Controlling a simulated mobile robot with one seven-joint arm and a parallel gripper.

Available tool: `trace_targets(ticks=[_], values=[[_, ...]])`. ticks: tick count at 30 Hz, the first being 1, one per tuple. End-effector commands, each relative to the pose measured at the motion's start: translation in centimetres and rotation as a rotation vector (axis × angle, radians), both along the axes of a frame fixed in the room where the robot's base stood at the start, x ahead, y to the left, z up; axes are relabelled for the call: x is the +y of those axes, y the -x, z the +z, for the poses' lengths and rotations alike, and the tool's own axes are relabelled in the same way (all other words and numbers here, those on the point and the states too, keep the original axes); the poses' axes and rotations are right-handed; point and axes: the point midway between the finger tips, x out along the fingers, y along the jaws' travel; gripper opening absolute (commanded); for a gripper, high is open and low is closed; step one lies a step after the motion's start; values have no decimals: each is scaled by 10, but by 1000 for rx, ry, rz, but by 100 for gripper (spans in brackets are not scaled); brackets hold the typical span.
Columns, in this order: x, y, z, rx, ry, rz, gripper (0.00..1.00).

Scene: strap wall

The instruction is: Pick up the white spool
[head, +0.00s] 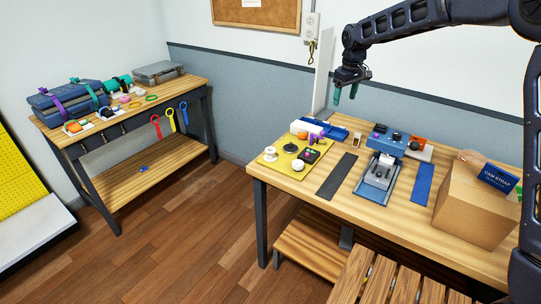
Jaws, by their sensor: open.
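A white spool (270,154) stands at the left corner of a yellow mat (283,163) on the right-hand table. A second small white round item (298,165) is near the mat's front edge; it is too small to tell its exact shape. My gripper (345,95) is open and empty, with teal fingertips pointing down. It hangs high above the back of the table, to the right of the mat and well apart from the spool. The spool is not covered by anything.
A white upright panel (322,75) stands behind the mat. A blue-grey device (380,170) and a cardboard box (472,205) are further right. A second workbench (125,108) is at the left.

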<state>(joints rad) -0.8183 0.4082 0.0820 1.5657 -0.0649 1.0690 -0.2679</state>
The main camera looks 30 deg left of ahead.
Motion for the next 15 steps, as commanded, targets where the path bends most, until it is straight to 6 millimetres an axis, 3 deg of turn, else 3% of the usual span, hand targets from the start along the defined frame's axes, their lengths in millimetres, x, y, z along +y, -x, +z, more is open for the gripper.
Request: trace_targets(ticks=[1,6,12,15], values=[[25,8,-15,9,8,36,68],[96,35,-57,29,30,145,68],[172,78,-111,50,54,268,68],[201,100,-135,59,65,318,68]])
